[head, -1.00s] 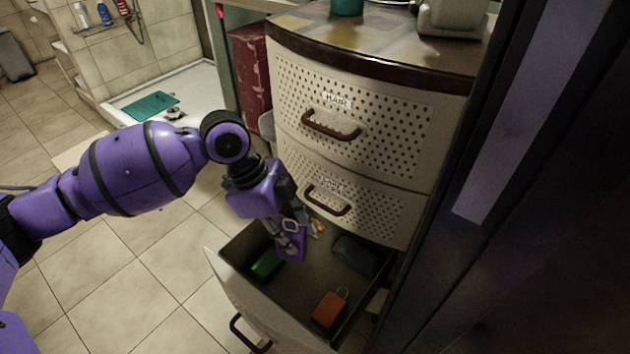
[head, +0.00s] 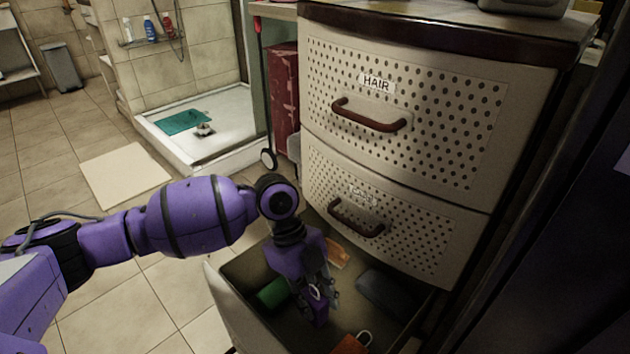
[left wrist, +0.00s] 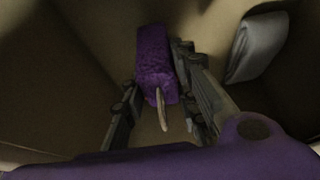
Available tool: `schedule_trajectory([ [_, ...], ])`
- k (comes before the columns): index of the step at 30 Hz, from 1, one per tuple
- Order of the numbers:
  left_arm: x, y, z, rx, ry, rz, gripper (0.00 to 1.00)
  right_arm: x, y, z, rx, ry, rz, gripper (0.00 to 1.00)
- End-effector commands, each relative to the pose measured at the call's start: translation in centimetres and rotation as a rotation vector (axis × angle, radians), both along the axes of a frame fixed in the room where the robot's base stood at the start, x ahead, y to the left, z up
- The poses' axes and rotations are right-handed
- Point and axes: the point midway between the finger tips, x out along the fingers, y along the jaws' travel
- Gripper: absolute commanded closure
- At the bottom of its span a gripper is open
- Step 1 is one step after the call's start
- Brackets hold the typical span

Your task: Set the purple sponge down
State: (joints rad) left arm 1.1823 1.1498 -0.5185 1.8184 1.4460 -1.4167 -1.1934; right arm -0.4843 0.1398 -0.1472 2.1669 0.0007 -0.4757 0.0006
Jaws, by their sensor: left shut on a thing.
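The purple sponge (head: 318,309) has a pale loop on its end. My left gripper (head: 317,290) is shut on it and points down inside the open bottom drawer (head: 240,318). In the left wrist view the sponge (left wrist: 155,62) sits between the two dark fingers of the gripper (left wrist: 157,100), its loop toward the camera. I cannot tell whether the sponge touches the drawer floor. My right gripper is not in view.
The drawer also holds a green item (head: 272,293) on the left, an orange item with a loop (head: 352,344) in front, a dark grey item (head: 387,293) on the right and an orange-brown item (head: 338,256) at the back. Closed drawers stand above, the top one labelled HAIR (head: 376,83).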

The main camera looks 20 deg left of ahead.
Motion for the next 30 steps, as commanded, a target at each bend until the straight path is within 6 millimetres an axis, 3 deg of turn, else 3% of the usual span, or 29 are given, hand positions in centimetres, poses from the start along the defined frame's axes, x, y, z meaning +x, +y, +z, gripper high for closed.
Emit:
schedule_trajectory([
  [1, 0.0, -0.1, -1.3, 0.0, 0.002, -0.001, 0.94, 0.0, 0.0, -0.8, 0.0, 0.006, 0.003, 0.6],
  [4, 0.1, -0.1, -2.6, -0.002, 0.001, 0.0, 0.94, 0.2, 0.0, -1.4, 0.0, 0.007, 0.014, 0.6],
  [10, 0.1, 0.0, -2.6, -0.001, -0.002, 0.0, 0.94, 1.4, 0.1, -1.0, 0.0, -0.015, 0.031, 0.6],
  [16, 0.1, 0.0, -3.0, 0.0, -0.001, 0.001, 0.94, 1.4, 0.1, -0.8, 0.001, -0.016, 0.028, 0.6],
  [17, 0.1, 0.0, -2.9, -0.001, -0.001, 0.002, 0.69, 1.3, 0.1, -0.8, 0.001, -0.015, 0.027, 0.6],
  [20, 0.1, 0.0, -2.9, 0.0, -0.001, 0.001, 0.56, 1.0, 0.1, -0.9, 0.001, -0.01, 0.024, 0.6],
  [30, 0.1, 0.0, -2.8, -0.001, -0.002, 0.001, 0.54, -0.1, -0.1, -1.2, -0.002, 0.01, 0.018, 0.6],
])
